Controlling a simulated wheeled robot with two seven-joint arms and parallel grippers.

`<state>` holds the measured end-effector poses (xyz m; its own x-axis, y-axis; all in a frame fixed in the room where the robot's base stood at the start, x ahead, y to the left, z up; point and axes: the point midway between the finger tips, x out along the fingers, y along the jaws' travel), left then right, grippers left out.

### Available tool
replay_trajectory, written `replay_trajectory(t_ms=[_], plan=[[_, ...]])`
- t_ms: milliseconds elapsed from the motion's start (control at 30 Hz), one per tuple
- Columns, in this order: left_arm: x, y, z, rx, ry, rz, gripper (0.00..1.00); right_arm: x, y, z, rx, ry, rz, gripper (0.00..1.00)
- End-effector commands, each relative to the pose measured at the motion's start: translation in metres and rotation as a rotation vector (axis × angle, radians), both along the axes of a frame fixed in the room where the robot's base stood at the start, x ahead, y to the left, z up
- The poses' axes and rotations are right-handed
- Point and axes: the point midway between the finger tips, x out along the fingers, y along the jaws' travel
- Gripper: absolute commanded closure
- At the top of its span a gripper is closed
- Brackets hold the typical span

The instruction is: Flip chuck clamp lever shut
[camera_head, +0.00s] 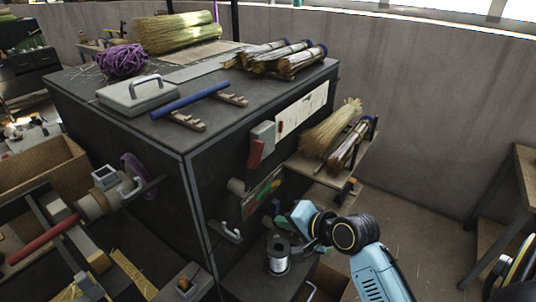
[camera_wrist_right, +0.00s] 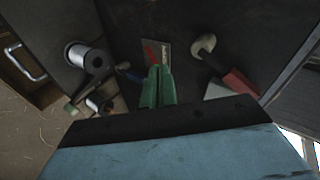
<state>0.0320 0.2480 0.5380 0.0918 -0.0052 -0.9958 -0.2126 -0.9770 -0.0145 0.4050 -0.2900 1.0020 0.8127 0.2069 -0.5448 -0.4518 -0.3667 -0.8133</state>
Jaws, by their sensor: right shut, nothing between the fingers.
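My right gripper (camera_head: 301,212) is in front of the dark cabinet's right side, above the wire spool. In the right wrist view its green fingers (camera_wrist_right: 157,85) are together with nothing between them. A red lever (camera_head: 256,154) hangs from a grey box (camera_head: 263,134) on that cabinet side, up and left of the gripper, and apart from it. A red lever-like part (camera_wrist_right: 240,82) shows in the wrist view, right of the fingers. A winder with a chuck-like grey part (camera_head: 105,178) stands at the left. I cannot tell which part is the chuck clamp lever. My left gripper is not in view.
The silver wire spool (camera_head: 278,258) stands below the right gripper; it also shows in the wrist view (camera_wrist_right: 82,56). A coloured panel (camera_head: 264,188) and a pale hook handle (camera_head: 230,232) are on the cabinet side. Straw bundles (camera_head: 332,130) stick out behind.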

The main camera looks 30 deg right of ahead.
Motion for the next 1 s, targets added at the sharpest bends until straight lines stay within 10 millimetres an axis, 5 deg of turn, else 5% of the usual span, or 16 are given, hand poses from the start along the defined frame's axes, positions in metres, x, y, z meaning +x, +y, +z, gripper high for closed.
replay_trajectory(t_ms=[133, 333, 767, 1000], plan=[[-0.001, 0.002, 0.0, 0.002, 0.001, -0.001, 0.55, 0.043, -0.046, 0.047, 0.395, -0.163, -0.248, 1.0], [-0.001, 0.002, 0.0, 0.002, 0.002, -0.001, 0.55, 0.061, -0.082, 0.078, 0.699, -0.275, -0.392, 1.0], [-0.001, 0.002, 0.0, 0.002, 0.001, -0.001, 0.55, 0.065, -0.085, 0.081, 0.734, -0.285, -0.406, 1.0], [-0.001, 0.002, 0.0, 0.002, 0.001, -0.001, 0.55, 0.096, -0.082, 0.076, 0.734, -0.285, -0.405, 1.0]])
